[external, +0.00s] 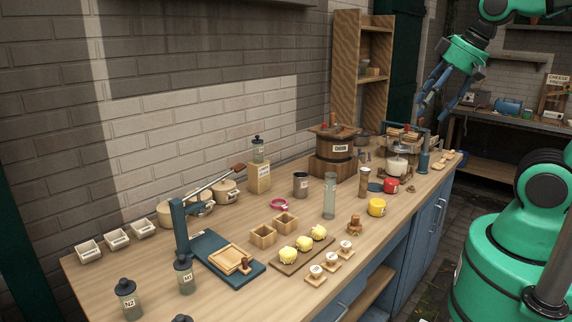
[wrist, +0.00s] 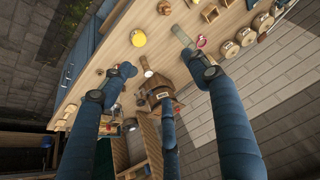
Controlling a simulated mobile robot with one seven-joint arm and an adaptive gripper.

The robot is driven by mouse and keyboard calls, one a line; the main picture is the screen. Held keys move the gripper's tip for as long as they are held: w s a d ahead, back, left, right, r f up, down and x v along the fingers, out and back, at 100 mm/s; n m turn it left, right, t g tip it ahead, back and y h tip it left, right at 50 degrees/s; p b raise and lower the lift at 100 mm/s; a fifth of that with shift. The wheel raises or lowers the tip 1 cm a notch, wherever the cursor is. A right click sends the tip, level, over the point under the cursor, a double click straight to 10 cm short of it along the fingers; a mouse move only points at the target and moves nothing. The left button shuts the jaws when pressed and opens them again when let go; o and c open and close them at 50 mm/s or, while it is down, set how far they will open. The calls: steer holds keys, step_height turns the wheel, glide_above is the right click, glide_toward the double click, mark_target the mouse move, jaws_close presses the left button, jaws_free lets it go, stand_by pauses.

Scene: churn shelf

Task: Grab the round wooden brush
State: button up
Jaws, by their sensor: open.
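I cannot tell for sure which item is the round wooden brush. A small brown wooden piece with a round top (external: 355,224) stands near the counter's front edge, right of the butter board; it may be the brush. A similar brown piece (wrist: 164,8) shows at the top of the wrist view. Other small wooden items (external: 445,160) lie at the counter's far right end, too small to make out. My gripper (external: 436,104) hangs above the far right end of the counter, its fingers spread and empty. In the wrist view its fingers (wrist: 160,78) are wide apart above the counter.
The wooden counter (external: 120,265) is crowded. A tall glass cylinder (external: 329,196), a yellow tin (external: 377,207), a red tin (external: 391,186) and a wooden barrel churn (external: 333,152) stand on it. A tall shelf (external: 345,75) stands against the wall behind.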

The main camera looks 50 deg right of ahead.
steer(key=w+a+f+m+g, duration=0.3)
steer(key=w+f+m, duration=0.1)
steer(key=w+f, duration=0.6)
steer(key=m+g, duration=0.2)
steer(key=m, duration=0.2)
glide_above(355, 216)
step_height(355, 216, down, 17)
steer(key=shift+d+f+b, duration=0.1)
steer(key=shift+b, duration=0.2)
steer(key=shift+f+b, duration=0.75)
steer(key=shift+f, duration=3.4)
steer(key=shift+f, duration=0.1)
steer(key=shift+s+f+b, duration=0.1)
steer(key=shift+f+b, duration=0.65)
steer(key=shift+f, duration=1.75)
steer(key=c, duration=1.3)
